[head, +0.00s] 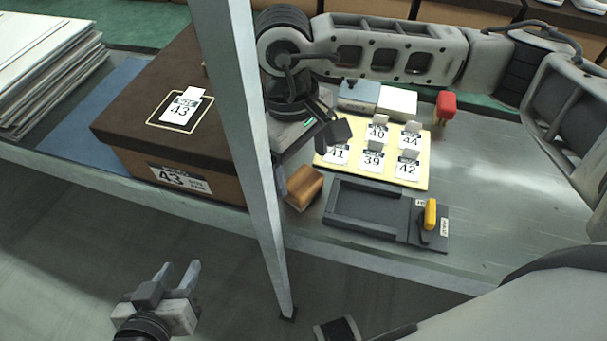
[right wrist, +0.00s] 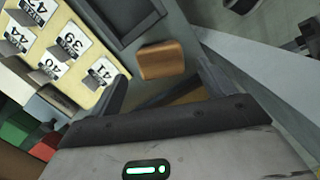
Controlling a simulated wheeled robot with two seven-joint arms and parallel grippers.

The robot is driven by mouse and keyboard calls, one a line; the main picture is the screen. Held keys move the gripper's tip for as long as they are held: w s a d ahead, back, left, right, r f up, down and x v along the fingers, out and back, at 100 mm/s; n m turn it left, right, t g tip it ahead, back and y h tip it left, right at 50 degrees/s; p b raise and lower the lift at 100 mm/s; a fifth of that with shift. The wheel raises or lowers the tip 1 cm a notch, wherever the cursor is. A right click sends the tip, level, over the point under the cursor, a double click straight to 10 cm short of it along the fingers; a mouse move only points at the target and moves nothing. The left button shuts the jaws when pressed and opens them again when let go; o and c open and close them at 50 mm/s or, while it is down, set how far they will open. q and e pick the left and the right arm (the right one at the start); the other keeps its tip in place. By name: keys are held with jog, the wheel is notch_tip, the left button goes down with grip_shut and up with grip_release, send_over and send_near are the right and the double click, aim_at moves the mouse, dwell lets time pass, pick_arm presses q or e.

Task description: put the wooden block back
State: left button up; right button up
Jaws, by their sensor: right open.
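The wooden block (head: 305,186) lies on the bench near its front edge, just left of the dark fixture (head: 368,229) with an empty recess. In the right wrist view the block (right wrist: 162,61) sits just beyond my fingertips. My right gripper (head: 308,157) is open, just above and behind the block, with nothing held. Its two fingers also show in the right wrist view (right wrist: 165,85), spread apart. My left gripper (head: 178,270) is open and empty, over the floor in front of the bench, far from the block.
A metal post (head: 247,130) stands close left of the block. A brown shoe box (head: 125,122) is beyond it. A yellow board (head: 414,182) with numbered cards lies behind the fixture, which carries a yellow-handled clamp (head: 430,216). A red object (head: 446,104) stands behind. The bench's right part is clear.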

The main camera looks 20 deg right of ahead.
aim_at(298, 176)
notch_tip(298, 176, up, 7)
jog(key=shift+w+a, duration=0.25)
jog(key=shift+w, duration=0.05)
